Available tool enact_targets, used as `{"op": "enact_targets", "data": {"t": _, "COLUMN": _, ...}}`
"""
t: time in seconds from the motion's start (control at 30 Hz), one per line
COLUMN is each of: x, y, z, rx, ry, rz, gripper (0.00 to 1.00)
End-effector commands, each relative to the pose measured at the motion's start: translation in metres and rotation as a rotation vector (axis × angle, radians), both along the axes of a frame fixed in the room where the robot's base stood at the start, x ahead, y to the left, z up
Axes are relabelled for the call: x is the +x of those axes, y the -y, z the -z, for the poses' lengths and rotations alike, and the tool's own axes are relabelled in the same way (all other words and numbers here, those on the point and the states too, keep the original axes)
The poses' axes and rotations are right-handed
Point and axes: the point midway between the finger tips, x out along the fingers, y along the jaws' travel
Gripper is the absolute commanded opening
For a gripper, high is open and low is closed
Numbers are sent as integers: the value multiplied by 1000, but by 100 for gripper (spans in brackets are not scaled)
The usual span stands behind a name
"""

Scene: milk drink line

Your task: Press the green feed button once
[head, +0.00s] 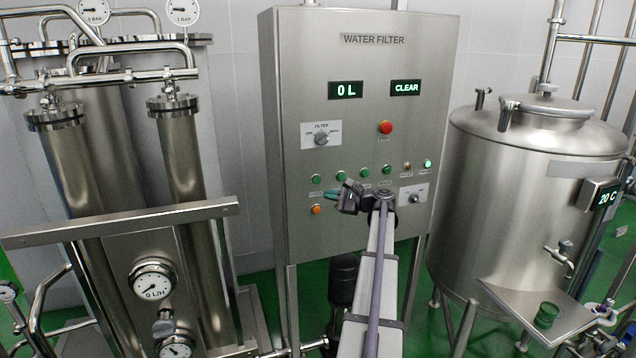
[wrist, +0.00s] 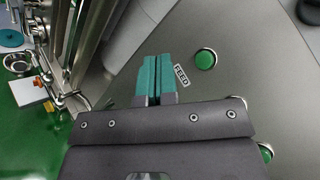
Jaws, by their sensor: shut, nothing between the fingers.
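The green feed button (wrist: 205,59) shows unobstructed in the wrist view, with a FEED label beside it. In the head view it appears to be the leftmost green button (head: 316,179) of the row on the steel panel (head: 300,110). My gripper (wrist: 158,60) is shut and empty, its teal fingers together. In the wrist view the fingertips lie beside the label, to the left of the button. In the head view my gripper (head: 330,196) is in front of the lower panel, just below and right of that button. I see no contact with the button; the exact gap is unclear.
More green buttons (head: 365,172) continue to the right along the row. An orange button (head: 316,209) sits below the leftmost one. A red button (head: 385,127) and a filter knob (head: 321,139) are higher up. Displays read 0 L and CLEAR. A steel tank (head: 530,160) stands right.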

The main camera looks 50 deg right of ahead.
Motion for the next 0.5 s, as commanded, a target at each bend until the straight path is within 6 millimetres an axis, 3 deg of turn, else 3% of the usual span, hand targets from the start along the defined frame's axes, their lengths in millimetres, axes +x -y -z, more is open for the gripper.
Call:
{"op": "enact_targets", "data": {"t": 0.17, "x": 9, "y": 6, "z": 0, "rx": -1, "ry": -1, "rz": -1, "gripper": 0}}
{"op": "enact_targets", "data": {"t": 0.5, "x": 49, "y": 33, "z": 0, "rx": -2, "ry": -1, "rz": -1, "gripper": 0}}
